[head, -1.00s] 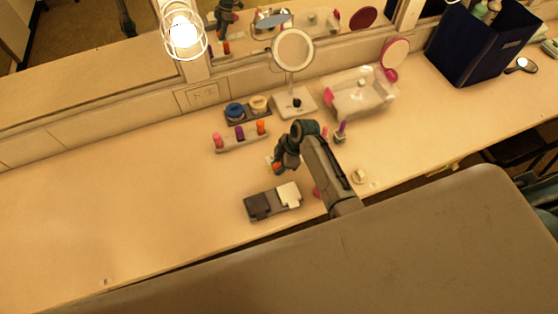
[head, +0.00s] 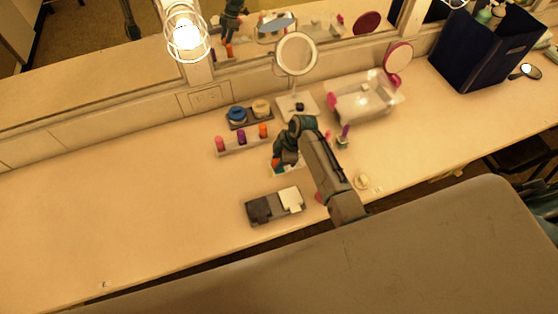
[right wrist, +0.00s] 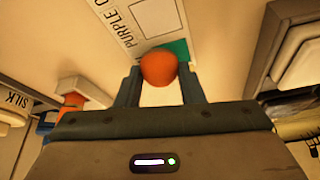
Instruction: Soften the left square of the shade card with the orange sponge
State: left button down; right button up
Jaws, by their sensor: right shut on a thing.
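My right gripper (right wrist: 158,85) is shut on the orange sponge (right wrist: 158,68), a rounded orange end between its fingers. In the head view the right gripper (head: 277,162) is over the counter, between the lipstick rack and the dark tray. The gripper and arm hide most of the card in the head view. My left gripper is not in view.
A grey tray (head: 276,217) with a dark and a white block lies in front of the card. The counter's left is clear.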

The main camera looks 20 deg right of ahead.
aim_at(278, 174)
jog(key=shift+s+r+p, duration=0.1)
jog(key=shift+s+p, duration=0.7)
jog(key=shift+s, duration=0.25)
jog(key=shift+s+d+f, duration=0.1)
jog(key=shift+s+f, duration=0.2)
jog(key=shift+s, duration=0.5)
notch_tip(278, 174, up, 7)
jog(key=shift+w+r, duration=0.1)
jog(key=shift+w, duration=0.05)
